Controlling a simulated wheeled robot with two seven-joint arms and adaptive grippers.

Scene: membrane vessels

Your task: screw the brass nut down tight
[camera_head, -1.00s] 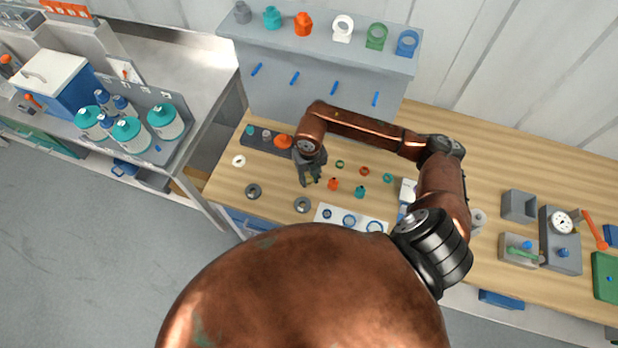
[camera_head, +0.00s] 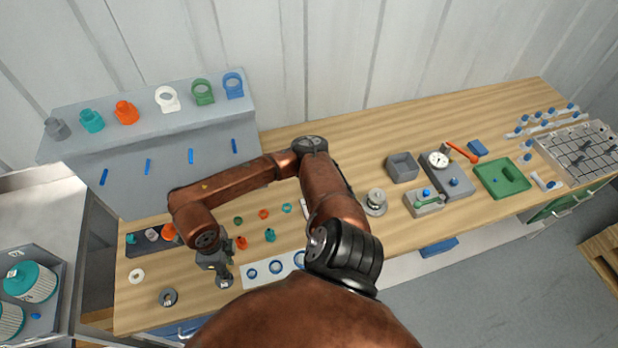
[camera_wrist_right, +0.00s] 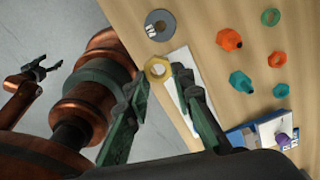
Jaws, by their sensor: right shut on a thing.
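The brass nut (camera_wrist_right: 157,70) is a yellow hexagonal ring in the right wrist view. It sits between the fingertips of my right gripper (camera_wrist_right: 160,82), which is shut on it. In the head view my right gripper (camera_head: 222,268) points down over the front left of the bench, at a grey disc (camera_head: 225,282) it partly covers. The nut cannot be made out there. A round metal vessel (camera_head: 375,202) with a wide base and upright middle stands right of my right arm. My left gripper (camera_wrist_right: 42,66) shows at the left of the wrist view, open and empty.
A white card (camera_head: 283,267) with blue rings lies right of the gripper. Orange (camera_head: 241,242) and teal (camera_head: 270,235) fittings stand behind it. Another grey disc (camera_head: 168,297) lies to the left. A grey box (camera_head: 402,167) and gauge block (camera_head: 447,175) stand farther right.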

